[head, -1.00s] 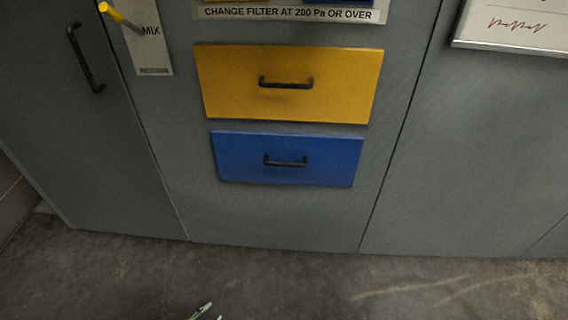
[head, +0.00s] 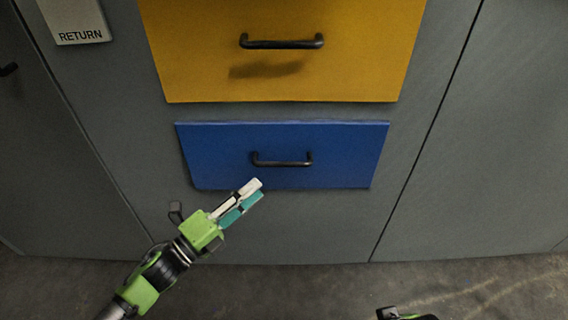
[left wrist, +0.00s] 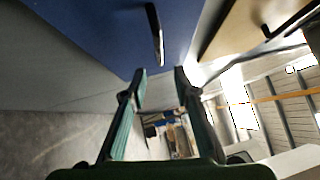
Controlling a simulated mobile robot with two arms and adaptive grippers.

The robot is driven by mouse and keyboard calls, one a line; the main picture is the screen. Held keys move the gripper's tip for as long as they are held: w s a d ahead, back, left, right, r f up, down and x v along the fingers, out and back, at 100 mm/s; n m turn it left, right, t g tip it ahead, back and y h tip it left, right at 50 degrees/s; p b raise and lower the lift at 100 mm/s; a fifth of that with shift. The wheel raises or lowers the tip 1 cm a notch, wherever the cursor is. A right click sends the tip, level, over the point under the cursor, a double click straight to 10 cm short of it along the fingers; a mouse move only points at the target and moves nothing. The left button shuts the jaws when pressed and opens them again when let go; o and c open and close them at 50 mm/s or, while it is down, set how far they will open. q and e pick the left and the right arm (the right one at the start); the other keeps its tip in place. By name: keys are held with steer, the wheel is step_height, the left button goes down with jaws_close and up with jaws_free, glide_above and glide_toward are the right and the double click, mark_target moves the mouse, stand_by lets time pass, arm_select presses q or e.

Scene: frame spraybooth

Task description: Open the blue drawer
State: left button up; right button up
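The blue drawer (head: 225,150) is a wide flat front low in the grey cabinet, with a black bar handle (head: 282,163). It looks shut or nearly so. The drawer front also fills the top of the left wrist view (left wrist: 100,30), with its handle (left wrist: 156,35) just ahead of the fingers. My left gripper (head: 253,193) reaches up from the lower left, in front of the drawer's lower edge, below and left of the handle. In the left wrist view its fingers (left wrist: 160,75) are spread with nothing between them, apart from the handle. My right gripper's fingers are out of view.
A yellow drawer (head: 280,80) with its own black handle (head: 282,42) sits directly above. A panel marked RETURN (head: 72,20) is at the upper left. Grey cabinet fronts (head: 470,150) flank the drawers. Bare floor (head: 310,290) lies in front.

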mark_target(285, 162)
arm_select(q)
steer(key=shift+b+x, duration=0.4)
steer(key=shift+x, duration=5.45)
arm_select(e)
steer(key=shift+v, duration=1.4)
arm_select(q)
steer(key=shift+c, duration=0.4)
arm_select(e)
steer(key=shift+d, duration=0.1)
arm_select(q)
jaws_close()
